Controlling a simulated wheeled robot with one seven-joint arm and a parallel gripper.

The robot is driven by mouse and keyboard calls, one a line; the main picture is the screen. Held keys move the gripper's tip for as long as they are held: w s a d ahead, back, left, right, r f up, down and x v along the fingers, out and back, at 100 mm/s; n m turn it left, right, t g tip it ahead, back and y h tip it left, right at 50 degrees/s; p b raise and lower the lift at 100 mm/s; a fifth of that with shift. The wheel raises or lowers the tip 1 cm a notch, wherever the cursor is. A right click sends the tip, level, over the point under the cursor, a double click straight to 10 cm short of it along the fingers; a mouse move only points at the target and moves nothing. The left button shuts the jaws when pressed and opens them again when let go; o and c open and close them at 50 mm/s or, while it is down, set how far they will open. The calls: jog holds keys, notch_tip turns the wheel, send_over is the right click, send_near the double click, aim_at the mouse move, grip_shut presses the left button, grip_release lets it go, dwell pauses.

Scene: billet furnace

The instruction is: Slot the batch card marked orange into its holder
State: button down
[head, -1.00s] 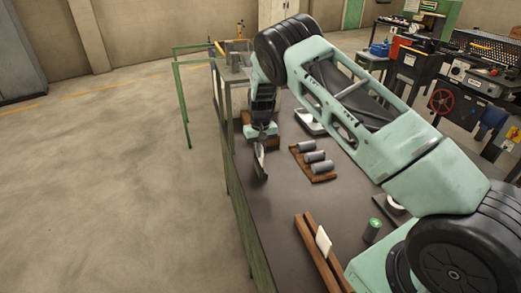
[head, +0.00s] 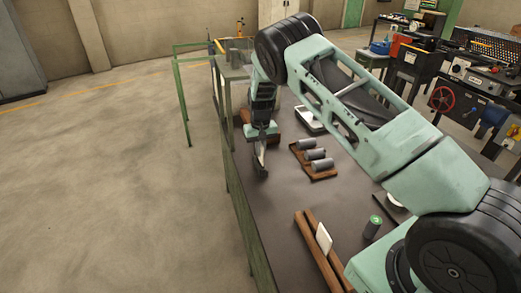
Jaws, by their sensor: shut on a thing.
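My gripper (head: 261,168) is shut on a thin pale card (head: 263,152), seen nearly edge-on above the left edge of the dark table (head: 285,205). The jaws partly hide the card, and I cannot make out an orange mark on it. A wooden holder (head: 309,249) of two long parallel rails lies at the near end of the table, apart from my gripper. Another white card (head: 324,237) stands tilted in the holder; no mark on it is readable. Another brown wooden piece (head: 274,141) is partly hidden behind my gripper.
A wooden rack (head: 303,155) with grey cylinders (head: 318,154) lies right of my gripper. A white tray (head: 306,122) is farther back. A green-topped cylinder (head: 373,227) stands right of the holder. The table between my gripper and the holder is clear.

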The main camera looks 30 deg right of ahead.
jog(key=shift+f+b, duration=1)
jog(key=shift+f, duration=0.4)
jog(key=c, duration=1.5)
grip_release()
jog(key=shift+r, duration=0.1)
notch_tip(320, 180, up, 17)
jog(key=b, duration=0.4)
jog(key=shift+r, duration=0.15)
jog(key=shift+s, duration=0.1)
